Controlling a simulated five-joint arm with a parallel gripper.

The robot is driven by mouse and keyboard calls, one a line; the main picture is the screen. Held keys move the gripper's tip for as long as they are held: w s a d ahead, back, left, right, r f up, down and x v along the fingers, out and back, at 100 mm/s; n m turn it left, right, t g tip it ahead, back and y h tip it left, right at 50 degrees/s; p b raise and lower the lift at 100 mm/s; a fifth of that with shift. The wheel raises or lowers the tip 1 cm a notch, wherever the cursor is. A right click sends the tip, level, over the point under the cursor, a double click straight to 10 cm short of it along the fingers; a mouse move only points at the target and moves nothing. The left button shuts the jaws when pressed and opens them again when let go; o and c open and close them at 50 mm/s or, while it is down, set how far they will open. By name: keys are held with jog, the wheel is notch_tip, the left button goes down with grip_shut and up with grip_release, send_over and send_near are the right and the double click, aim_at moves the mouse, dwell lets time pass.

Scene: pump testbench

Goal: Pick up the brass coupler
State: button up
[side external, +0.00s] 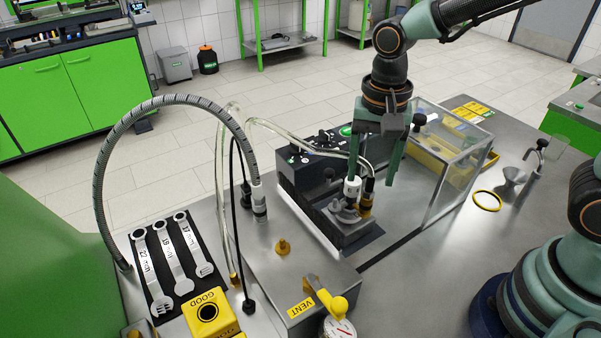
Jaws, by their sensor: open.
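A small brass coupler (365,206) stands on the grey metal fixture of the pump unit, with a dark fitting above it and beside a white cylindrical part (352,186). My gripper (371,178) points down above the fixture. Its two green fingers are apart, one on the left near the white part and one on the right of the dark fitting. I cannot tell whether either finger touches anything. Nothing is seen held between them.
Clear hoses and a grey corrugated hose (103,170) arch on the left. A clear-walled guard (457,185) stands right of the gripper. A metal box (290,275) with a brass knob (283,246) and yellow valve is in front. Wrenches (172,262) lie front left.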

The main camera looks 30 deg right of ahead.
aim_at(369, 190)
notch_tip(369, 190, down, 7)
jog(key=shift+d+f, duration=0.15)
dwell(0.4)
grip_shut()
